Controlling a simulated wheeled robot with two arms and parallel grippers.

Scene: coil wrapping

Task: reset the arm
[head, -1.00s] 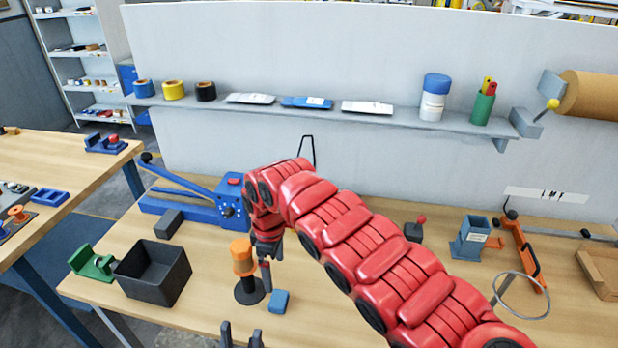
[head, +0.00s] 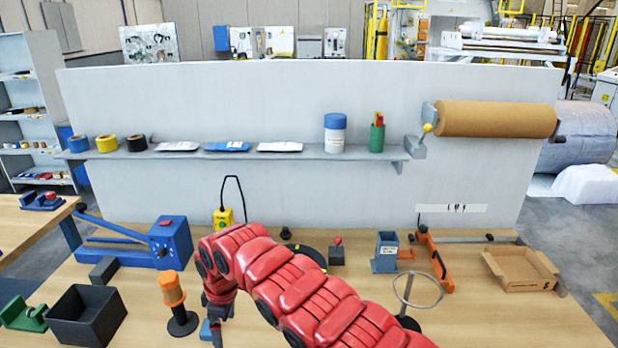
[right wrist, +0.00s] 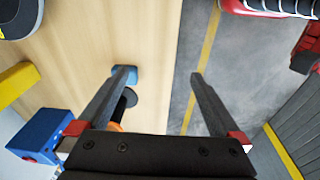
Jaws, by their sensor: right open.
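My right arm, red and segmented, comes in from the right in the head view and bends down at its wrist. Its gripper (head: 216,336) is low over the front of the bench, partly cut off by the frame. In the right wrist view its two dark fingers (right wrist: 158,75) are spread wide with nothing between them. A small blue block (head: 205,329) is partly hidden behind this gripper; in the wrist view it shows at the left fingertip (right wrist: 128,74), and I cannot tell whether they touch. My left gripper is not in view.
An orange-topped black post (head: 178,300) stands just left of the right gripper, with a black bin (head: 85,315) further left. A wire ring stand (head: 418,290), blue holder (head: 385,253) and cardboard tray (head: 520,268) are on the right. A shelf (head: 230,154) runs behind.

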